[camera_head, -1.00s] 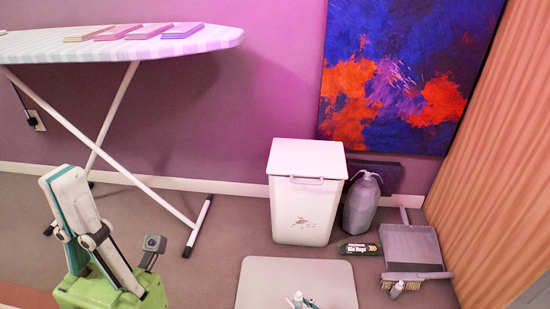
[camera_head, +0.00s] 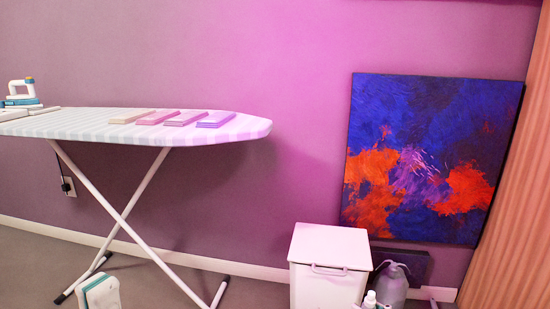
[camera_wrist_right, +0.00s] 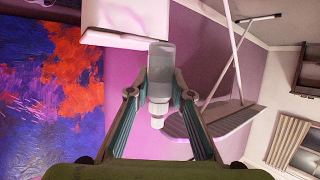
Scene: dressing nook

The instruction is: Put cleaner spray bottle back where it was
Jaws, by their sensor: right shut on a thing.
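The cleaner spray bottle (camera_wrist_right: 160,72) has a translucent grey body and a white top. It sits between the fingers of my right gripper (camera_wrist_right: 160,105), which is shut on it in the right wrist view. That view is upside down, so the bottle is about upright. In the head view a small white top of the bottle (camera_head: 370,299) shows at the bottom edge, in front of the bin.
A white lidded bin (camera_head: 328,268) stands by the wall, with a grey jug-like bottle (camera_head: 392,284) at its right. An ironing board (camera_head: 75,125) stands at left, holding an iron (camera_head: 22,92) and several folded cloths (camera_head: 184,118). A painting (camera_head: 432,160) leans against the wall.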

